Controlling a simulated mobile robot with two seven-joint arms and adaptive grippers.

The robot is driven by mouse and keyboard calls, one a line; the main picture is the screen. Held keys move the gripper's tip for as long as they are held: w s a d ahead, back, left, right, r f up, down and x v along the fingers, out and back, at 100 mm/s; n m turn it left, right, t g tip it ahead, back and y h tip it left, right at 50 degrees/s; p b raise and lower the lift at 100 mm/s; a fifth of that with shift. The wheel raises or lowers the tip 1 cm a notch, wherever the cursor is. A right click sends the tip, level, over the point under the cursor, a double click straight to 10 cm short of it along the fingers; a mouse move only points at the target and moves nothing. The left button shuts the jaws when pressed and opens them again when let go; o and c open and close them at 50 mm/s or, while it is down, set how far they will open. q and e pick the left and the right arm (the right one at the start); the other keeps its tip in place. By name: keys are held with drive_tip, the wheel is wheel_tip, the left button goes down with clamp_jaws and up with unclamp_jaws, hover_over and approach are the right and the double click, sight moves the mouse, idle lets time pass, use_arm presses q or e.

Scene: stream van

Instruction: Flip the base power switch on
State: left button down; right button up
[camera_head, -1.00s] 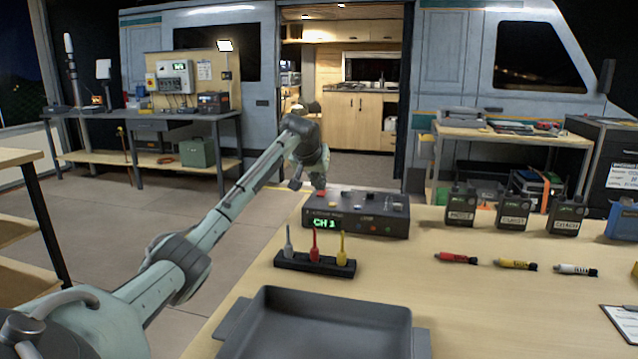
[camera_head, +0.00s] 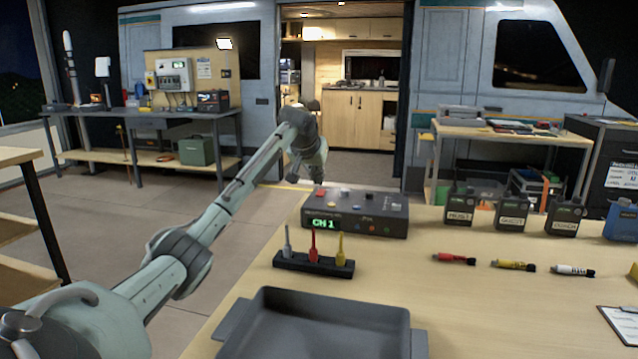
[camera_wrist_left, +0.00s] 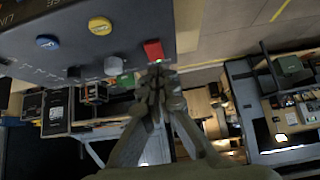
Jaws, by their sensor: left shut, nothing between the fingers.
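The dark base unit (camera_head: 372,222) stands at the back left of the table, with a lit green "CH 1" display (camera_head: 326,223) on its front. In the left wrist view its top carries a red control (camera_wrist_left: 153,50), a grey knob (camera_wrist_left: 113,66), a yellow button (camera_wrist_left: 100,26) and a blue button (camera_wrist_left: 48,41). My left gripper (camera_head: 318,182) is at the unit's far left corner. In the wrist view its closed, empty fingertips (camera_wrist_left: 157,70) are right beside the red control; I cannot tell if they touch it. Which control is the power switch is not readable.
A rack with grey, red and yellow plugs (camera_head: 314,264) stands in front of the unit, and a grey tray (camera_head: 320,325) is nearer. Several dark packs, including one labelled pack (camera_head: 459,207), and several short colored sticks, including a red one (camera_head: 455,259), are to the right.

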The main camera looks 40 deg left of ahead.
use_arm(q)
wheel_tip(320, 180, up, 3)
drive_tip(key=shift+s+r, duration=0.15)
drive_tip(key=s+d+f+b+v, duration=0.1)
drive_tip(key=v, duration=0.8)
drive_tip(key=shift+s+d, duration=0.15)
drive_tip(key=shift+s, duration=0.1)
use_arm(e)
drive_tip(key=shift+t, duration=0.3)
drive_tip(key=shift+w+r, duration=0.5)
drive_tip(key=shift+r, duration=0.25)
drive_tip(key=shift+w+r, duration=0.55)
drive_tip(key=shift+r, duration=0.25)
drive_tip(key=shift+w+r, duration=0.5)
drive_tip(key=shift+r, duration=0.25)
use_arm(q)
drive_tip(key=shift+r, duration=0.1)
